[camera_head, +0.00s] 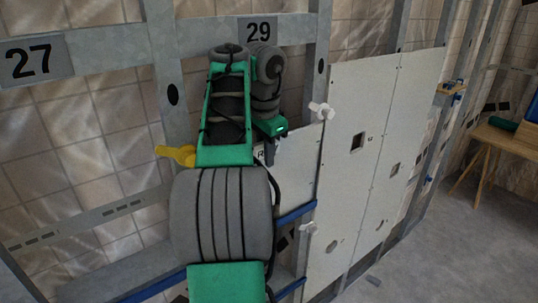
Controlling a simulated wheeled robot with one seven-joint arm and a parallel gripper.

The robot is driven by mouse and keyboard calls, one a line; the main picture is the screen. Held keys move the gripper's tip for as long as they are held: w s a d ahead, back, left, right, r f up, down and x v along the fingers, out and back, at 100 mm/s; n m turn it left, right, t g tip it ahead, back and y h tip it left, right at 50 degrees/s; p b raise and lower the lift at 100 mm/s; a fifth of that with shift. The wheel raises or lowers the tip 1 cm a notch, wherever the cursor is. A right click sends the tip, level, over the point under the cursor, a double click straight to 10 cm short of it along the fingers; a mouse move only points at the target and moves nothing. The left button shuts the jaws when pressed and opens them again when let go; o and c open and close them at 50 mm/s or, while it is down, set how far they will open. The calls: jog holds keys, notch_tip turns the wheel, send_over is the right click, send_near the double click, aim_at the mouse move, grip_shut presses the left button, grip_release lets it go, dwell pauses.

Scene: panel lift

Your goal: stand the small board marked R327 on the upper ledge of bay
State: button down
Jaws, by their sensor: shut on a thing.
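A small pale board (298,168) stands roughly upright in the bay under the number 29 plate (259,30). Its mark is mostly hidden; only what looks like an R shows beside my gripper. My gripper (267,151) is shut on the board's upper left part, and my arm hides the board's left side. The upper ledge (296,213) of this bay has a blue front edge. The board's lower edge appears right at it, but I cannot tell whether it touches.
A lower blue-edged ledge (290,289) lies below. Large pale panels (345,150) cover the wall to the right. Bay 27 (28,61) is at left. A wooden table (505,140) stands far right.

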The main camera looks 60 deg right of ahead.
jog(key=shift+w+d, duration=0.25)
jog(key=shift+w, duration=0.25)
dwell(0.7)
jog(key=shift+w+d+r+p, duration=0.15)
jog(key=shift+w+p, duration=0.15)
jog(key=shift+p, duration=0.6)
dwell(0.4)
jog(key=shift+f+b, duration=0.5)
jog(key=shift+f, duration=0.15)
jog(key=shift+f, duration=0.1)
dwell(0.5)
jog(key=shift+s+f+b, duration=0.1)
jog(key=shift+f+b, duration=0.25)
jog(key=shift+r+p, duration=0.1)
jog(key=shift+p, duration=0.4)
